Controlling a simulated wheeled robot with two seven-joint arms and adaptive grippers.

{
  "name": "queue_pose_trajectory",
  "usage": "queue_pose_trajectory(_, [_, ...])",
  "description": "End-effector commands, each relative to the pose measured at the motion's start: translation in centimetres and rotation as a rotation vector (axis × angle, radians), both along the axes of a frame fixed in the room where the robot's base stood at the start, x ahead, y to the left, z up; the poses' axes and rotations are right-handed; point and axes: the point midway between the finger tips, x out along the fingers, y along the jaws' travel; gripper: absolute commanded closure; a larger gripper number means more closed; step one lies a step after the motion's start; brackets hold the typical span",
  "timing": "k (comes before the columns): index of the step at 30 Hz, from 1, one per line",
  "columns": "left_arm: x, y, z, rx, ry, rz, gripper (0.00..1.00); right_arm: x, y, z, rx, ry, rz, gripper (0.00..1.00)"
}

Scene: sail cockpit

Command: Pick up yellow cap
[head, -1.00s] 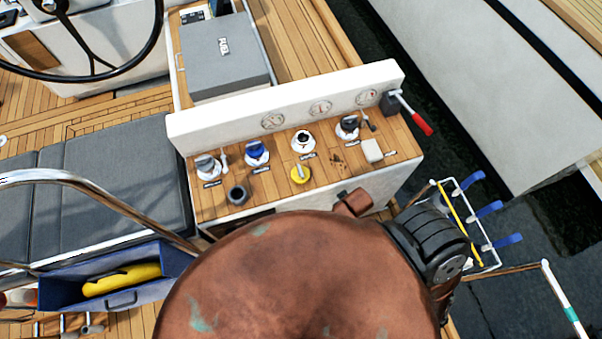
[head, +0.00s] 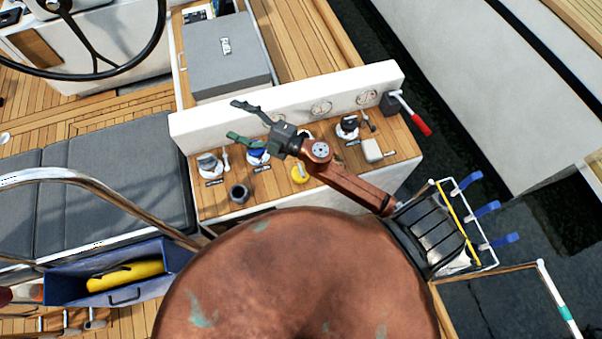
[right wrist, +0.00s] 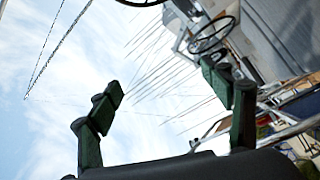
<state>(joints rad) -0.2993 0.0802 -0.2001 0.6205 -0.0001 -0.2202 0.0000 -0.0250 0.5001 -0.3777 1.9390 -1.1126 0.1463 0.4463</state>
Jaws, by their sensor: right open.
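The yellow cap (head: 299,174) sits on the wooden top of the console (head: 210,208) in the head view, in the front row below the gauges. My right forearm partly covers it. My right gripper (head: 234,121) hangs above the console's left part, up and left of the cap, with its fingers spread and nothing between them. In the right wrist view the open gripper (right wrist: 162,85) faces sky and masts, and the cap is not seen there. My left gripper is not in view.
A blue-topped cap (head: 258,155), a grey-topped one (head: 208,163) and a dark cup (head: 238,193) stand near the yellow cap. A white gauge panel (head: 195,125) rises behind them. A red-handled lever (head: 420,124) is at right. A pale block (head: 372,150) lies on the console.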

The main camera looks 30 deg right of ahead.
Motion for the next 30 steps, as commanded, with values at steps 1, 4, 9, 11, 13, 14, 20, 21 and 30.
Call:
queue_pose_trajectory(1, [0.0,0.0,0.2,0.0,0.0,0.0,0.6,-1.3,3.3,-0.3,-0.113,-0.04,0.137,0.27])
queue_pose_trajectory(4, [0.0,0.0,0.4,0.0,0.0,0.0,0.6,-4.8,8.1,-4.1,-0.356,-0.061,0.397,0.27])
queue_pose_trajectory(9, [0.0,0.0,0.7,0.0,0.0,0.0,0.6,-9.3,6.9,-14.8,-0.844,0.062,0.736,0.27])
queue_pose_trajectory(11, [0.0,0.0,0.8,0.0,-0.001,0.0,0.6,-10.0,3.9,-18.2,-1.015,0.144,0.808,0.27])
queue_pose_trajectory(13, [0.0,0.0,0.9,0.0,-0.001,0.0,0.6,-10.3,-0.5,-21.2,-1.2,0.255,0.856,0.27])
queue_pose_trajectory(14, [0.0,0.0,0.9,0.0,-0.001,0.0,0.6,-10.3,-2.5,-22.2,-1.27,0.303,0.868,0.27])
queue_pose_trajectory(20, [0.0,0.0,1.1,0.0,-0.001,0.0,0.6,-9.8,-12.7,-24.3,-1.578,0.56,0.857,0.27])
queue_pose_trajectory(21, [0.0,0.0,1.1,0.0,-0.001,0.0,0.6,-9.8,-13.8,-24.3,-1.606,0.587,0.851,0.27])
queue_pose_trajectory(30, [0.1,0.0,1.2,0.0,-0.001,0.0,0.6,-10.0,-15.4,-26.9,-1.644,0.634,0.844,0.27])
